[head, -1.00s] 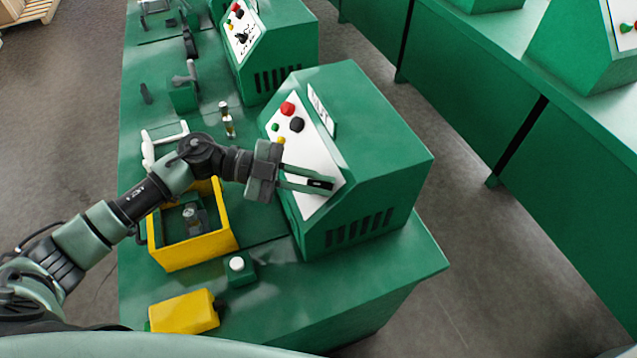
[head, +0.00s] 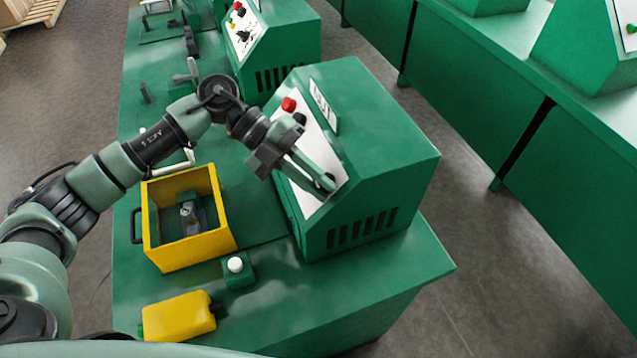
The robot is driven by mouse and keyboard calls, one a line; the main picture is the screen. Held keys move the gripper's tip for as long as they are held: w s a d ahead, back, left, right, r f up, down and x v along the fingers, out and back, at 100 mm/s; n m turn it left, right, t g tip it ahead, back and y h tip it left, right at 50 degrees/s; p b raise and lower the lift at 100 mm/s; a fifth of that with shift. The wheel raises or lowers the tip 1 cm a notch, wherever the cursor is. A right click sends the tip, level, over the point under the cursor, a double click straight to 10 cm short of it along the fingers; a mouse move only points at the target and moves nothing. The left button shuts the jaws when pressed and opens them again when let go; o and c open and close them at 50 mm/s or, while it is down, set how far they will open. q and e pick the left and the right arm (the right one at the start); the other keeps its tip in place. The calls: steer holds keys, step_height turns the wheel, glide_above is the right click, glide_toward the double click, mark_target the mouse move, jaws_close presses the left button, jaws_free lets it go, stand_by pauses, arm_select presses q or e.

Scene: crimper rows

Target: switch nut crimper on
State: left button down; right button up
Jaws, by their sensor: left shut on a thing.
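The nearest green crimper machine (head: 375,150) stands on the green bench. Its slanted white panel (head: 318,145) carries a red button (head: 289,104) and a black knob (head: 299,119) near the top. A label plate (head: 323,106) sits at the panel's edge. My left gripper (head: 326,181) reaches down across the panel, its fingers shut on a small dark switch at the panel's lower part. The fingers mostly hide this switch, so its position cannot be told. The gripper and wrist also cover the panel's middle and left. My right gripper is not in view.
A yellow guard box (head: 160,257), a white button on a green block (head: 236,265) and a yellow pedal-like block (head: 178,317) are on the bench in front. A second machine (head: 285,45) stands behind. Another green bench row (head: 470,110) runs to the right across a grey aisle.

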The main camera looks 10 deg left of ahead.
arm_select(q)
steer(key=shift+f, duration=0.15)
stand_by(0.3)
steer(key=c, duration=1.4)
jaws_free()
steer(key=shift+c, duration=0.2)
steer(key=shift+w+a+r, duration=0.15)
steer(key=shift+a+r, duration=0.1)
steer(key=shift+a, duration=0.2)
steer(key=b+v, duration=0.2)
steer(key=v, duration=0.4)
steer(key=shift+a+r, duration=0.25)
steer(key=shift+a, duration=0.1)
steer(key=shift+w+r, duration=0.1)
